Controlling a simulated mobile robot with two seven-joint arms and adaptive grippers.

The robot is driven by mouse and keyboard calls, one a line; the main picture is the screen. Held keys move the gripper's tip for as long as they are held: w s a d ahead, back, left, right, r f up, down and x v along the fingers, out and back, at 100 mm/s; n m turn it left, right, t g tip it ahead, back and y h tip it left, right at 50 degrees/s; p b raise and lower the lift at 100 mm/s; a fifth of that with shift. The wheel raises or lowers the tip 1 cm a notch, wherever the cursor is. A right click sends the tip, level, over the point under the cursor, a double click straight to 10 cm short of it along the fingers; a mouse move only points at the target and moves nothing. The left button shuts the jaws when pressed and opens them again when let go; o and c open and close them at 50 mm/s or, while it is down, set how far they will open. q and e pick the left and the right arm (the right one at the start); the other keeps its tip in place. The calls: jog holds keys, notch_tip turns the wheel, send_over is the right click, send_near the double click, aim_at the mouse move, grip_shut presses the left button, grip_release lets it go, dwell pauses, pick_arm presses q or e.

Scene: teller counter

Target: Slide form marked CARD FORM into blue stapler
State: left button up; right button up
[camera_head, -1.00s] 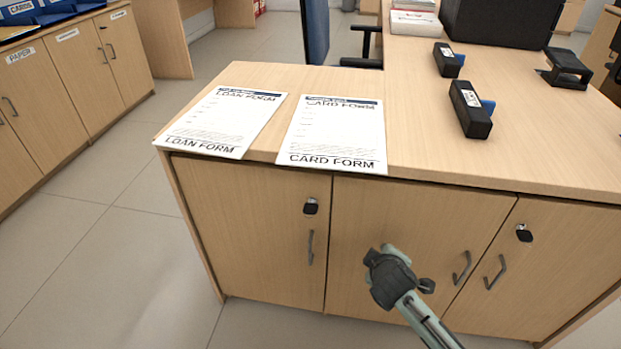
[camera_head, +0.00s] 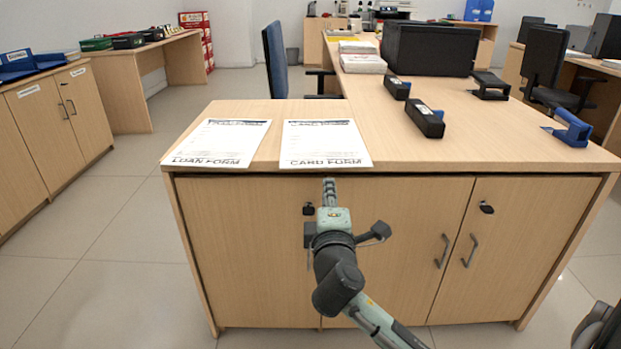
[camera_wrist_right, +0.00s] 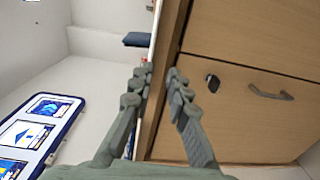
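The CARD FORM (camera_head: 325,142) is a white sheet lying flat on the counter, its labelled end at the front edge. The blue stapler (camera_head: 573,129) stands at the counter's right end. My right gripper (camera_head: 329,186) is upright in front of the counter, just below the form's front edge. In the right wrist view its fingers (camera_wrist_right: 162,84) are apart, with the counter edge and a thin white line, probably the form's edge, showing beyond them. I see nothing held. My left gripper is not in view.
The LOAN FORM (camera_head: 218,143) lies to the left of the CARD FORM. Two black blocks with labels (camera_head: 425,121) (camera_head: 397,87) and a black stapler-like item (camera_head: 489,86) stand farther back.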

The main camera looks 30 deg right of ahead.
aim_at(324, 166)
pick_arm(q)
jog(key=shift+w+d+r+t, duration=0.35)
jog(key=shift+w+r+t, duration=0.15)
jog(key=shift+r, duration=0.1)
pick_arm(e)
jog(key=shift+h, duration=0.3)
jog(key=shift+a+r+x, duration=0.1)
jog(key=shift+r+x, duration=0.15)
jog(key=shift+x, duration=1.3)
jog(key=shift+a+r+x, duration=0.1)
jog(key=shift+r+x, duration=0.1)
jog(key=shift+x, duration=1.4)
jog(key=shift+a+r+x, duration=0.1)
jog(key=shift+r+x, duration=0.15)
jog(key=shift+x, duration=1.3)
jog(key=shift+w, duration=0.2)
grip_shut()
notch_tip(324, 166, up, 3)
jog(key=shift+f+p, duration=0.1)
jog(key=shift+p, duration=1.1)
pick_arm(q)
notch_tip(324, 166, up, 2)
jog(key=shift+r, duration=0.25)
pick_arm(e)
jog(key=shift+f, duration=0.15)
